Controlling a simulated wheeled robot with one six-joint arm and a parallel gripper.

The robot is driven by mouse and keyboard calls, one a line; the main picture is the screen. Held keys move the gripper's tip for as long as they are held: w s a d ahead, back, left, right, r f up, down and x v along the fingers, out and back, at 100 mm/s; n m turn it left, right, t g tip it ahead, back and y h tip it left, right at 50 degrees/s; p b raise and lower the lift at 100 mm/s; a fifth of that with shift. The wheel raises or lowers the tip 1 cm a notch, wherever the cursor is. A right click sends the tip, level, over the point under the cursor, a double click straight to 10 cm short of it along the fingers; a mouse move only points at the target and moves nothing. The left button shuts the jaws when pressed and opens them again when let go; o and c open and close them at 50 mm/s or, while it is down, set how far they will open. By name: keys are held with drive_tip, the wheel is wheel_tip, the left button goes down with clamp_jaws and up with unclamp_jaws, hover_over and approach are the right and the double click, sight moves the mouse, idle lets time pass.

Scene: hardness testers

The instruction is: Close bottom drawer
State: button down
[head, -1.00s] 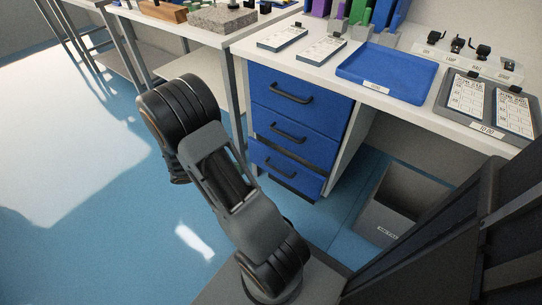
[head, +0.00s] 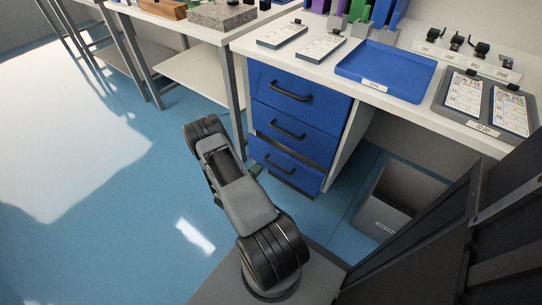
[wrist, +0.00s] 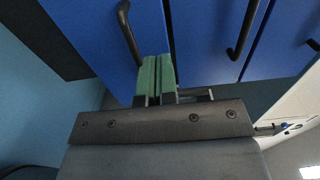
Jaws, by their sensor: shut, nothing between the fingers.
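The bottom drawer (head: 302,178) is the lowest of three blue fronts in the cabinet under the bench. It has a dark bar handle, and a dark strip shows between its top edge and the middle drawer. My gripper (head: 257,169) is at the left side of this front, partly hidden behind my arm. In the wrist view, its green fingers (wrist: 157,76) are together and empty, at the bottom drawer's front (wrist: 85,30) beside its handle (wrist: 128,32). Contact is hard to tell.
The middle drawer (head: 308,140) and top drawer (head: 325,103) look shut above. A grey bin (head: 388,205) stands on the floor right of the cabinet. The bench above holds a blue tray (head: 390,70) and clipboards. A table leg (head: 235,95) stands left of the cabinet. Blue floor is open at left.

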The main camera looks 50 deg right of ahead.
sight(274, 151)
drive_tip(key=d+b, duration=0.2)
drive_tip(key=d, duration=0.7)
drive_tip(key=shift+d, duration=0.35)
